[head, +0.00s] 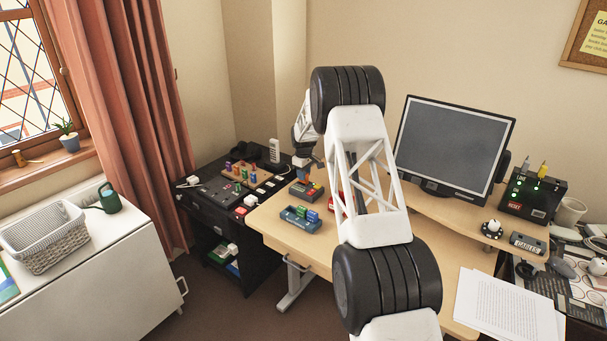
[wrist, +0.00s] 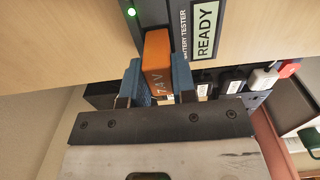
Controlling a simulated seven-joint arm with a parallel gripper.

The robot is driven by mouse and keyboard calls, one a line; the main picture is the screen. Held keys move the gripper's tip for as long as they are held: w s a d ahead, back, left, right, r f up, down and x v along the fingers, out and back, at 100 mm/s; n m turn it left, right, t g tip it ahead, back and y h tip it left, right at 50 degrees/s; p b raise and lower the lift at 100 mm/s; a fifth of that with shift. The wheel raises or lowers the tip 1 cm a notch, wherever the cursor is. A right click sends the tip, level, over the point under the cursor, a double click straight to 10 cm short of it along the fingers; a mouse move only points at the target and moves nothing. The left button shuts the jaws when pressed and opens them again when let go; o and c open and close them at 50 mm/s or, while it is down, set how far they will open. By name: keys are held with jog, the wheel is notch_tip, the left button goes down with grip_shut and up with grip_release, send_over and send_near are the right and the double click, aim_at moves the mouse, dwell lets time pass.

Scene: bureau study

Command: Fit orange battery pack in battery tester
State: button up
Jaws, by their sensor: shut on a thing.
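The orange battery pack (wrist: 158,55), marked 7.4 V, is held between the blue fingertips of my gripper (wrist: 157,80) in the wrist view. My gripper is shut on it. The dark grey battery tester (wrist: 150,12) is just beyond, with a lit green light and a READY label. The pack's far end lines up with the gap in the tester; I cannot tell how deep it sits. In the head view my gripper (head: 304,176) is low over the tester (head: 311,192) at the desk's left side. The pack is small and partly hidden there.
A blue tray (head: 291,222) with green and blue blocks stands in front of the tester. A red object behind it is partly hidden by my arm. A black cabinet (head: 215,200) at left carries a wooden board with several coloured pieces. A monitor (head: 452,145) stands at right.

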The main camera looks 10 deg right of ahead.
jog(key=shift+f, duration=1)
dwell(0.5)
jog(key=o, duration=1.2)
jog(key=shift+c, duration=0.2)
jog(key=shift+r, duration=3.45)
